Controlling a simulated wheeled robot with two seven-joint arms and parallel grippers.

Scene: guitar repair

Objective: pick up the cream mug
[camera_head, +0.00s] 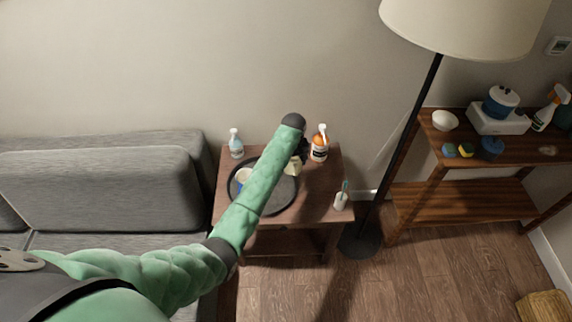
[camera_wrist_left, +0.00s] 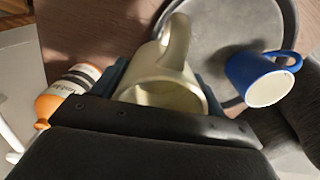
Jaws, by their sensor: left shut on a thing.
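The cream mug (camera_wrist_left: 160,72) is in the middle of the left wrist view, with its handle toward the top of the picture. My left gripper (camera_wrist_left: 166,88) is shut on the mug, one finger on each side of it. In the head view the mug (camera_head: 293,169) shows only in part beside my green left arm, at the right side of the round dark tray (camera_head: 280,204). The left gripper (camera_head: 301,158) is mostly hidden behind the arm there. I cannot tell whether the mug touches the tray. My right gripper is not in view.
A blue mug (camera_wrist_left: 250,76) lies tilted on the tray near the cream mug. An orange-and-white bottle (camera_head: 319,145), a spray bottle (camera_head: 236,145) and a white cup with a brush (camera_head: 341,199) stand on the wooden side table (camera_head: 227,210). A floor lamp (camera_head: 408,110) stands right.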

